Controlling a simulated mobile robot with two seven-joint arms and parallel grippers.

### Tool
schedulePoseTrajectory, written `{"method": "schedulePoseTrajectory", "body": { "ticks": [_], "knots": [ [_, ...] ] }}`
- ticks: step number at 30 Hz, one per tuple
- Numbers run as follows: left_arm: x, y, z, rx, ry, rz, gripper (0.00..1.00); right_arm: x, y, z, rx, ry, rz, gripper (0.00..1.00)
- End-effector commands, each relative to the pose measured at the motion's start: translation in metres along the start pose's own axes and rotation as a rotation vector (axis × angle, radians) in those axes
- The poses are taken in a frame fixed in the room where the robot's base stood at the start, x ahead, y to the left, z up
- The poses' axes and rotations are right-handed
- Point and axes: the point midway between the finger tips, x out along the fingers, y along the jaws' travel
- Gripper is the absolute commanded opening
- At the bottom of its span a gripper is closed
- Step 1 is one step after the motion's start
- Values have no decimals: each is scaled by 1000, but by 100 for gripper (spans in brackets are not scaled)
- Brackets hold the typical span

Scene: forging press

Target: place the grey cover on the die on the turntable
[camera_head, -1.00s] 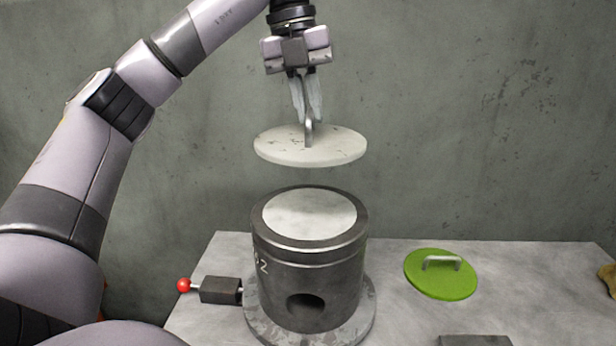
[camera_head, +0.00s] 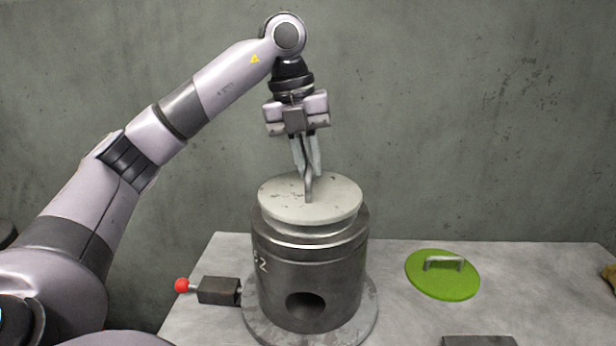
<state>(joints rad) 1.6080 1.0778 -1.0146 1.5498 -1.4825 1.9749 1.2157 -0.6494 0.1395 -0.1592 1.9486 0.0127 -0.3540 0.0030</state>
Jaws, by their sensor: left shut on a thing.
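The grey cover (camera_head: 335,202) is a pale round disc with an upright metal handle. My left gripper (camera_head: 308,178) is shut on that handle from above. The cover is level over the top of the die (camera_head: 318,266), a dark metal cylinder with a round hole in its front. The cover hides most of the die's top; a small part of the pale top face shows under its front edge. I cannot tell whether the cover touches the die. The die stands on the round turntable (camera_head: 368,309). My right gripper is not in view.
A green cover (camera_head: 443,285) with a metal handle lies on the table (camera_head: 400,262) at the right. A dark block with a red knob (camera_head: 182,286) sits left of the turntable. A dark block (camera_head: 479,341) is at the front right edge. A grey wall stands behind.

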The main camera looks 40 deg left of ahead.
Motion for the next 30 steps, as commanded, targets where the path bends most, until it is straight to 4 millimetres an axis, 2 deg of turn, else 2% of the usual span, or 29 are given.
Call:
{"method": "schedulePoseTrajectory", "body": {
  "ticks": [3, 5, 16, 17, 18, 19, 30],
  "knots": [
    [17, 4, 0, -1, 0, 2, 0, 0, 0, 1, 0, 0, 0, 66],
    [21, 5, 0, 0, 0, 0, 0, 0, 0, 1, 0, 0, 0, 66],
    [26, 5, 0, 1, 0, -1, 0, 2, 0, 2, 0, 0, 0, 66],
    [26, 5, 0, 0, 1, 2, 22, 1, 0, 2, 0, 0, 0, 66],
    [26, 5, 0, 0, 1, 2, 35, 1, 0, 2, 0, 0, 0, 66],
    [26, 5, 0, 0, 1, 2, 38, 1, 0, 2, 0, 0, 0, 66],
    [20, 4, 0, 0, 0, 1, 38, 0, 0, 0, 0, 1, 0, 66]
  ]
}}
